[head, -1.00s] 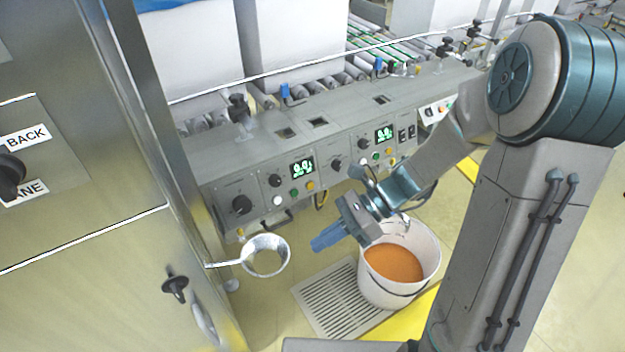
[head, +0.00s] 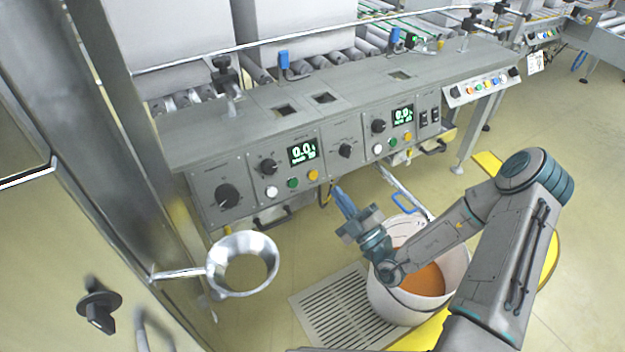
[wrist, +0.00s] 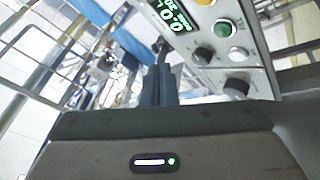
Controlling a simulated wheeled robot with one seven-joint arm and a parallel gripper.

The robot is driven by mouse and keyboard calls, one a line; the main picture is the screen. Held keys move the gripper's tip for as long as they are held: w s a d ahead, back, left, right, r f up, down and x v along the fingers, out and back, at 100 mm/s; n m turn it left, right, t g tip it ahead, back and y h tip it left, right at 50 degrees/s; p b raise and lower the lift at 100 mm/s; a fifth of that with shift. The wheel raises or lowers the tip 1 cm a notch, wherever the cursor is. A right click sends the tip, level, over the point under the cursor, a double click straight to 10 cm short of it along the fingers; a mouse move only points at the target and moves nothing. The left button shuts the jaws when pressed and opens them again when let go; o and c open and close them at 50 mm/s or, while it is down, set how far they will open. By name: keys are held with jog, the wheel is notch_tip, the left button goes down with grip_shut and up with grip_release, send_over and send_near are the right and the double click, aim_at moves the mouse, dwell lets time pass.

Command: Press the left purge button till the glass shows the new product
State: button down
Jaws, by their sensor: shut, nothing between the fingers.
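The left control panel (head: 258,178) carries a lit display (head: 302,152), a white button (head: 271,193), a green button (head: 293,183) and an orange button (head: 313,175). Their labels are too small to read, so I cannot tell which is the purge button. My gripper (head: 341,194) is shut and empty, its blue fingers pointing up toward the panel's right side, apart from the buttons. In the wrist view, a green button (wrist: 224,28) and a white button (wrist: 236,53) show right of my fingers (wrist: 158,85). I cannot make out a sight glass.
A bucket of orange-brown liquid (head: 424,281) stands below my arm, beside a floor grate (head: 335,310). A metal funnel-like ring (head: 243,262) is at left. A similar right panel (head: 398,118) adjoins. A steel cabinet (head: 60,240) bounds the left.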

aim_at(313, 175)
jog(key=shift+w+d, duration=0.15)
jog(key=shift+d, duration=0.05)
jog(key=shift+f, duration=0.15)
jog(key=w+a+f+b, duration=0.2)
jog(key=w+a+b, duration=0.1)
jog(key=w, duration=0.4)
jog(key=shift+a+f, duration=0.35)
jog(key=shift+a, duration=0.55)
dwell(1.4)
jog(key=shift+w+a+f, duration=0.2)
jog(key=shift+w, duration=0.05)
